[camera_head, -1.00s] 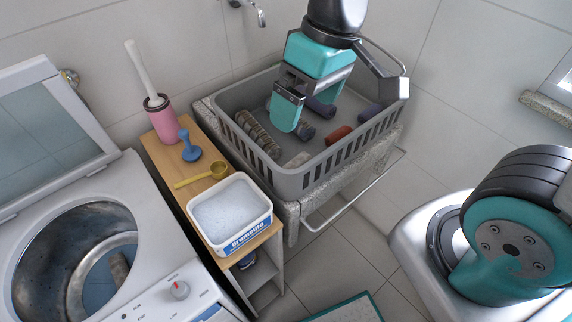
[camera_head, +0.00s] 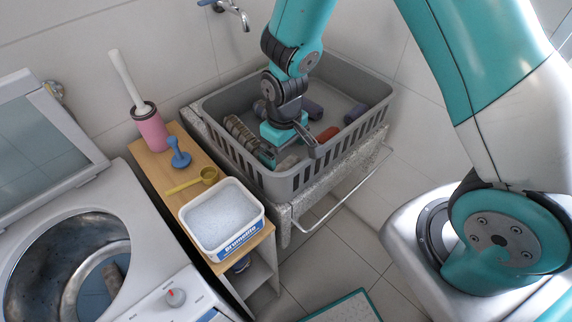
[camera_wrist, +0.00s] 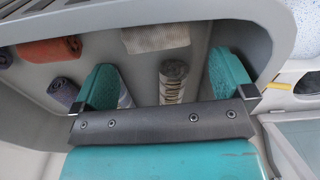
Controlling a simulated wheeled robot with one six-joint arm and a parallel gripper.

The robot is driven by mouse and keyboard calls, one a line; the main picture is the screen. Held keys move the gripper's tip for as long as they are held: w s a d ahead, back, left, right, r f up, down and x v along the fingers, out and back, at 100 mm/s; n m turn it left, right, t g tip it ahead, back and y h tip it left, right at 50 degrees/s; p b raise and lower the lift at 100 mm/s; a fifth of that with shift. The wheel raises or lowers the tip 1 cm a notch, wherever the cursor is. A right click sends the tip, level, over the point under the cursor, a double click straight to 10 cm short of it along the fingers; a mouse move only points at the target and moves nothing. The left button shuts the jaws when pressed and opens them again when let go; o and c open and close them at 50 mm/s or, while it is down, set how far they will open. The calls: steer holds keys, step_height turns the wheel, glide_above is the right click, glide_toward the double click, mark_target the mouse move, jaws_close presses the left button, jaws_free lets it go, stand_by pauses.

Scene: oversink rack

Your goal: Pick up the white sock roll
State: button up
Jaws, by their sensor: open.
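The white sock roll (camera_wrist: 155,38) lies on the basket floor near a wall in the wrist view, whitish with a knit texture. In the head view a pale roll (camera_head: 287,163) shows partly below my gripper (camera_head: 290,151). In the wrist view my gripper (camera_wrist: 166,80) is open, its two teal fingers apart. A grey patterned roll (camera_wrist: 173,82) lies between the fingers as seen there. The white roll is beyond the fingertips, toward the top of that view. I cannot tell whether the fingers touch anything.
The grey slatted basket (camera_head: 340,152) has high walls close around my gripper. It also holds a red-orange roll (camera_head: 327,134), a striped brown-grey roll (camera_head: 240,132) and purple rolls (camera_head: 355,113). A detergent tub (camera_head: 222,217) stands on the wooden shelf beside it.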

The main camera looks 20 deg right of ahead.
mark_target(286, 162)
steer(key=shift+d+f+p, duration=0.2)
steer(key=shift+f+p, duration=0.85)
steer(key=shift+f, duration=1.9)
steer(key=c, duration=0.8)
steer(key=shift+o, duration=0.2)
step_height(286, 162, up, 20)
steer(key=b, duration=0.3)
